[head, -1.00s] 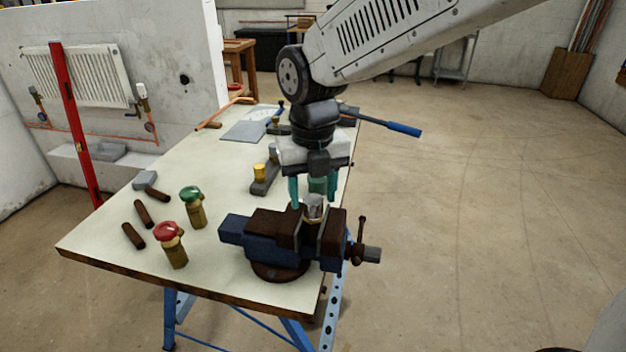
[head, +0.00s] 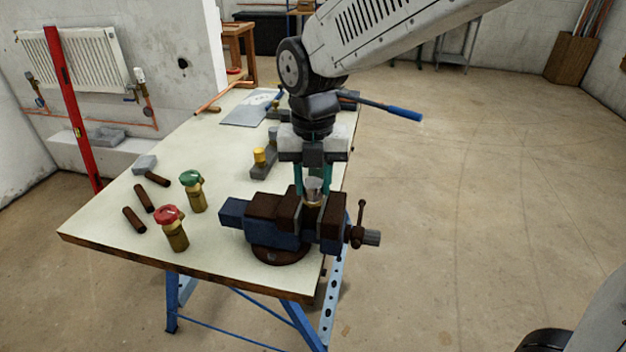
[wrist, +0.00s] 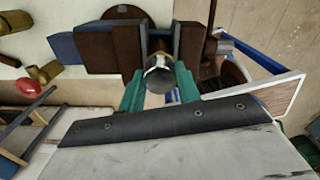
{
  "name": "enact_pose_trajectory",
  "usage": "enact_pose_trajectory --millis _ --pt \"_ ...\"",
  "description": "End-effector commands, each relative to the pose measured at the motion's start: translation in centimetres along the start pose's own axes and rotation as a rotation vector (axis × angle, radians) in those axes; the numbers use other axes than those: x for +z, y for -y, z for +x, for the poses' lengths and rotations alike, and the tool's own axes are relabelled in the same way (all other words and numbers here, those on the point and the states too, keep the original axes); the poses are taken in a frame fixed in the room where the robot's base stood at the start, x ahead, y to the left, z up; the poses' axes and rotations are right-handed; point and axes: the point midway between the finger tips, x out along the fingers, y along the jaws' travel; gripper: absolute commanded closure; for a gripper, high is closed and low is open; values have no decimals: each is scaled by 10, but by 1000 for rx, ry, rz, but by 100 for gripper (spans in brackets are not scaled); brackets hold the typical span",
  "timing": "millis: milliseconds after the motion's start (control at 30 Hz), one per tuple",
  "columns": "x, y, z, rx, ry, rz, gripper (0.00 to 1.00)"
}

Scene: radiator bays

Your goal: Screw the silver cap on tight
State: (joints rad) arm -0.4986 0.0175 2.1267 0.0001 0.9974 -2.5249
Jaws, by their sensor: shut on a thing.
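The silver cap (head: 313,187) sits upright on a brass body (head: 311,204) held in the jaws of the bench vise (head: 275,228). My gripper (head: 313,182) points straight down over the vise, with its teal fingers on both sides of the cap. In the wrist view the cap (wrist: 158,76) lies between the teal fingertips (wrist: 160,85), and my gripper is shut on it. The cap's lower edge and thread are too small or hidden to judge, so I cannot tell how tight it sits.
A red-handled valve (head: 172,228) and a green-handled valve (head: 193,190) stand left of the vise. A blue-handled tool (head: 395,112) juts past the bench's right edge. The bench's (head: 110,225) front left is clear.

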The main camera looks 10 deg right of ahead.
Motion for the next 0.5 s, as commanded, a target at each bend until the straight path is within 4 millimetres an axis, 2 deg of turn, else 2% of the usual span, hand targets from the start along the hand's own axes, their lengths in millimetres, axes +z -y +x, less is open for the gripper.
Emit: enact_pose_trajectory --millis 500 --pt "0 0 1 0 0 818 96"
